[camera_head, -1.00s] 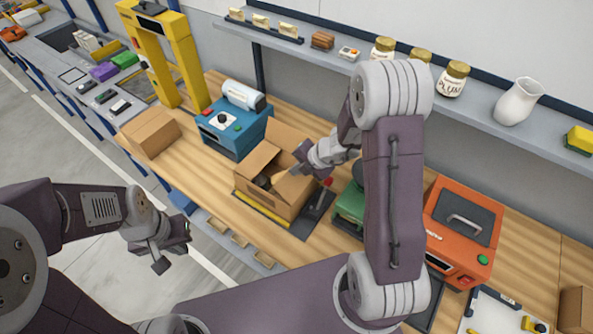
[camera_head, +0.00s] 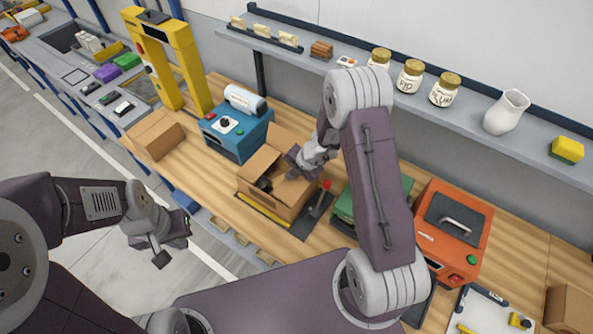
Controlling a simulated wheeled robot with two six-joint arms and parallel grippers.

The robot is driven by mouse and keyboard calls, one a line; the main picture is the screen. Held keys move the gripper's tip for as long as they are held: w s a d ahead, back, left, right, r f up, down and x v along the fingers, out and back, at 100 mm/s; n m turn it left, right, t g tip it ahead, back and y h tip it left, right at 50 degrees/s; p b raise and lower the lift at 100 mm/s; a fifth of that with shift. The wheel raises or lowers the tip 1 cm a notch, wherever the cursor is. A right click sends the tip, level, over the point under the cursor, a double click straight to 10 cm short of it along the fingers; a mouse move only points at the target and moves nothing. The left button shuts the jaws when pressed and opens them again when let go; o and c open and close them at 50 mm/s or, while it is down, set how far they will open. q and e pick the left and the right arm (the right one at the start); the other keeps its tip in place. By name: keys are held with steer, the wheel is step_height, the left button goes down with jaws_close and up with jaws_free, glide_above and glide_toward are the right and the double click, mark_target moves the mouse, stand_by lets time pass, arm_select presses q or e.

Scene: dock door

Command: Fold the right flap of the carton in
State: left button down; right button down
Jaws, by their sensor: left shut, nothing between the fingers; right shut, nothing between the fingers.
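The open carton (camera_head: 268,201) stands on a dark mat with a yellow edge on the wooden bench. Its left flap (camera_head: 258,161) slopes up and its back flap (camera_head: 287,139) stands up. The right flap (camera_head: 296,188) leans inward over the opening, partly hidden by my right gripper. My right gripper (camera_head: 293,160) is shut and empty, at the carton's right side above that flap; I cannot tell whether it touches it. Something dark shows inside the carton. My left gripper (camera_head: 174,247) is shut and empty, off the bench's front edge, over the floor.
A blue machine (camera_head: 236,134) stands behind left of the carton, a closed box (camera_head: 158,134) further left. A red-tipped lever (camera_head: 326,185), a green machine (camera_head: 342,208) and an orange machine (camera_head: 450,235) stand right. A shelf (camera_head: 400,107) with jars runs above.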

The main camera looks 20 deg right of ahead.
steer(key=shift+x, duration=0.75)
steer(key=shift+a, duration=0.1)
